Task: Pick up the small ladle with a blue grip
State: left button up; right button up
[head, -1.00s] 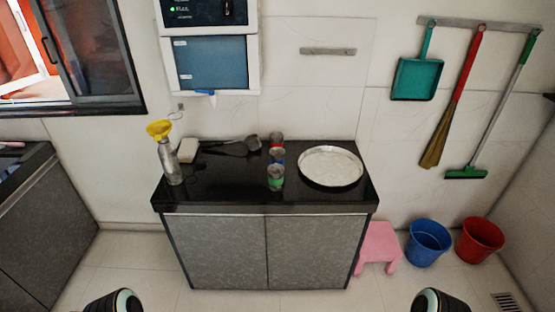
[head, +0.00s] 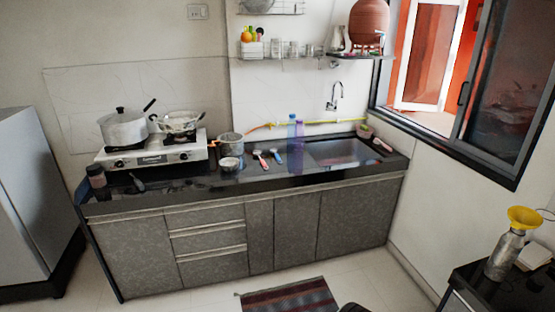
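The small ladle with a blue grip (head: 275,156) lies on the black counter (head: 225,189), left of two bottles. A similar utensil with a pinkish-red grip (head: 260,159) lies just left of it. Both are small in the picture, so their exact shape is hard to tell. Neither of my grippers shows in the head view.
Left of the ladle stand a lidded pot (head: 231,146), a small bowl (head: 229,164) and a gas stove (head: 155,153). A striped mat (head: 290,302) lies on the floor. A second counter (head: 515,290) is at lower right.

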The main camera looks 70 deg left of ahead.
aim_at(274, 151)
jog(key=u, duration=2.45)
jog(key=i, duration=0.15)
